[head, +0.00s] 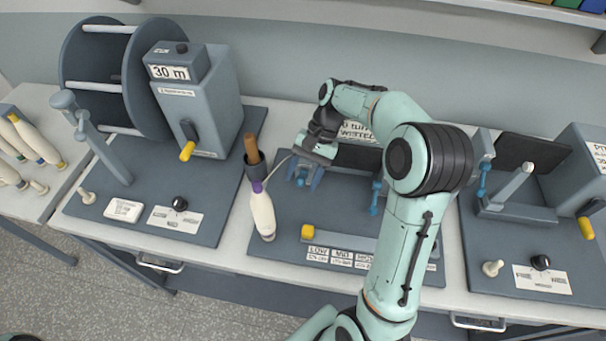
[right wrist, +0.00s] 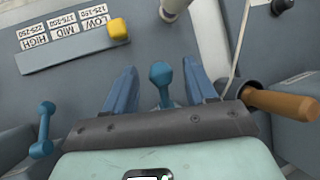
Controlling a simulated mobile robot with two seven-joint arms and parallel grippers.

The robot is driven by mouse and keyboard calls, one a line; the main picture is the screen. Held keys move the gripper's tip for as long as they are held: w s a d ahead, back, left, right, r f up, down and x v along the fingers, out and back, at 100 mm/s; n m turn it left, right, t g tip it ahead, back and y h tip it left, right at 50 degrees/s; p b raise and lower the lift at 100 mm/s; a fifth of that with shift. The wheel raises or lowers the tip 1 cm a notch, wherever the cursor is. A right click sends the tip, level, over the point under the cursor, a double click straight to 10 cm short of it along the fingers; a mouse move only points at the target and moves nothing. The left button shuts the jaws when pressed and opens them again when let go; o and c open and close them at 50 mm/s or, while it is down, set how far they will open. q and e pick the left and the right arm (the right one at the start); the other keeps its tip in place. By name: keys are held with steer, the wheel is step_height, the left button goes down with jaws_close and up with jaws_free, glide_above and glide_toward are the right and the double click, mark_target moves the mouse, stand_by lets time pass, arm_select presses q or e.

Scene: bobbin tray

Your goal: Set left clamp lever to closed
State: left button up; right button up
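The left clamp lever (right wrist: 161,82), blue with a faceted knob, stands between the fingers of my right gripper (right wrist: 160,78) in the right wrist view. There is a visible gap on both sides of it. My right gripper is open and holds nothing. In the head view the right gripper (head: 306,180) points down over the left part of the middle station, and its fingers partly hide the lever. A second blue lever, the right clamp lever (head: 375,197), stands further right; it also shows at the left of the right wrist view (right wrist: 42,130). My left gripper is not in view.
A white bobbin (head: 262,214) with a purple band and a brown wooden handle (head: 251,148) are just left of the gripper. A thread runs near them. A yellow slider knob (head: 308,231) sits on the labelled bar in front. My right forearm covers the station's right part.

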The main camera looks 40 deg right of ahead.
steer(key=v, duration=1.3)
steer(key=shift+d, duration=0.15)
stand_by(0.4)
